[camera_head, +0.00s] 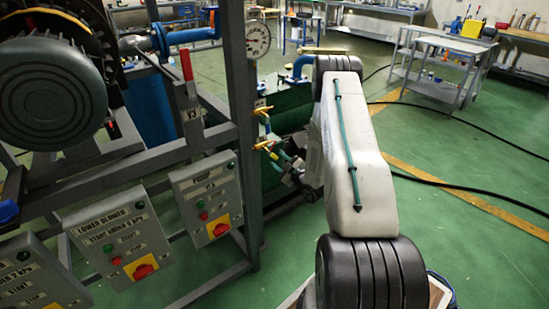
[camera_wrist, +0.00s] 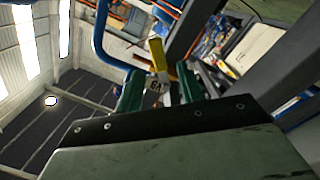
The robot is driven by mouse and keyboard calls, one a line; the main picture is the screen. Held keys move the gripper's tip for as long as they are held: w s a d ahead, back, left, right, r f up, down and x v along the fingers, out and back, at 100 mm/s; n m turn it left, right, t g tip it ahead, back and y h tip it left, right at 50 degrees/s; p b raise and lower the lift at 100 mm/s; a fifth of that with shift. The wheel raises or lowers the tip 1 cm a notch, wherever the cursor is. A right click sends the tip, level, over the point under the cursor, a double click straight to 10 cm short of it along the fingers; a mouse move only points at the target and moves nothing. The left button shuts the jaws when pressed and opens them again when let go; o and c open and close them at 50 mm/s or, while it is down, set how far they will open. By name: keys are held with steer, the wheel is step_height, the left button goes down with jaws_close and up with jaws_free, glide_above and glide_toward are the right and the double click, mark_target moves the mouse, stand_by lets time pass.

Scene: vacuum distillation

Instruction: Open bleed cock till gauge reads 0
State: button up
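The round white gauge (camera_head: 258,40) is fixed on the frame post in the head view; its needle is too small to read. Two small yellow-handled cocks show below it, an upper one (camera_head: 262,110) and a lower one (camera_head: 263,145). My gripper (camera_head: 284,160) is beside the lower one, partly hidden by my arm. In the wrist view the green fingers of my gripper (camera_wrist: 162,88) are apart, with a yellow handle (camera_wrist: 157,54) and a white tag (camera_wrist: 154,87) showing in the gap. I cannot tell whether the fingers touch the handle. The tag's lettering is hard to read.
A red-handled valve (camera_head: 186,62) with a V3 tag is left of the gauge. Control boxes (camera_head: 205,195) line the frame below. A blue pipe (camera_wrist: 103,45) is close to my gripper. A trolley (camera_head: 440,65) stands far right. Black hoses (camera_head: 470,188) cross the open green floor.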

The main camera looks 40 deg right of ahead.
steer(key=shift+s, duration=0.5)
